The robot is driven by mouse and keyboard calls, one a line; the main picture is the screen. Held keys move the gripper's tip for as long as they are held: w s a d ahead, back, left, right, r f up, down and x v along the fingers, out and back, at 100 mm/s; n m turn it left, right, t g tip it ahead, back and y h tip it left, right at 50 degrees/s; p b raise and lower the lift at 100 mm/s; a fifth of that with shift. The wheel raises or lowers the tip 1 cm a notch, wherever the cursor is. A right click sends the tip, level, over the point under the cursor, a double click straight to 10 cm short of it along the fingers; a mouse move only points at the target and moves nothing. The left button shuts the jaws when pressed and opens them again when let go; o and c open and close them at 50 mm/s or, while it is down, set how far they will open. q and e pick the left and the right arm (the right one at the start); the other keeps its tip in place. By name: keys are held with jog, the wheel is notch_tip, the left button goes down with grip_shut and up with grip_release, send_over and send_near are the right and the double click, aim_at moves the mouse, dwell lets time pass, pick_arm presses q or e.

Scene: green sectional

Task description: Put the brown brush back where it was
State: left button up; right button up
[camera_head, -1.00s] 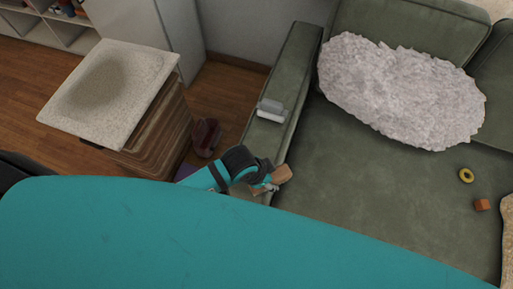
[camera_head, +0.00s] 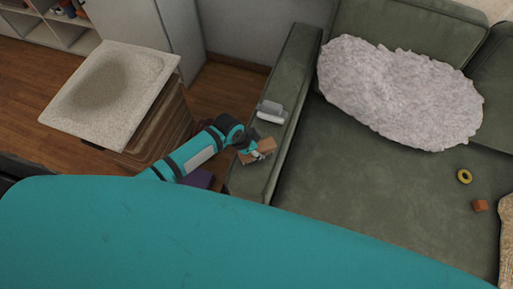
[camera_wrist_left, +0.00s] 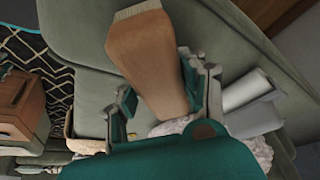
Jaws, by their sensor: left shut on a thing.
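The brown brush (camera_head: 266,146) is held in my left gripper (camera_head: 257,153), over the green sofa armrest (camera_head: 257,172). In the left wrist view the brush (camera_wrist_left: 147,58) shows as a brown wooden block with a pale end, between the two fingers of the gripper (camera_wrist_left: 165,88). I cannot tell whether the brush touches the armrest. A grey and white object (camera_head: 271,111) lies on the armrest just beyond the brush; it also shows in the left wrist view (camera_wrist_left: 250,100). My right gripper is not in view.
A white fluffy cushion (camera_head: 400,92) lies on the sofa seat (camera_head: 370,190). A yellow ring (camera_head: 464,177) and a small orange cube (camera_head: 480,206) lie at the right of the seat. A speckled-top wooden side table (camera_head: 150,70) stands left of the sofa. The seat's middle is clear.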

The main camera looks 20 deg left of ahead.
pick_arm(q)
jog(key=o, duration=0.6)
jog(key=shift+f, duration=0.15)
jog(key=shift+c, duration=0.2)
jog(key=o, duration=0.5)
jog(key=shift+c, duration=0.2)
jog(key=shift+r, duration=0.3)
jog(key=p+v, duration=0.1)
jog(key=v, duration=1.1)
jog(key=shift+d+f, duration=0.1)
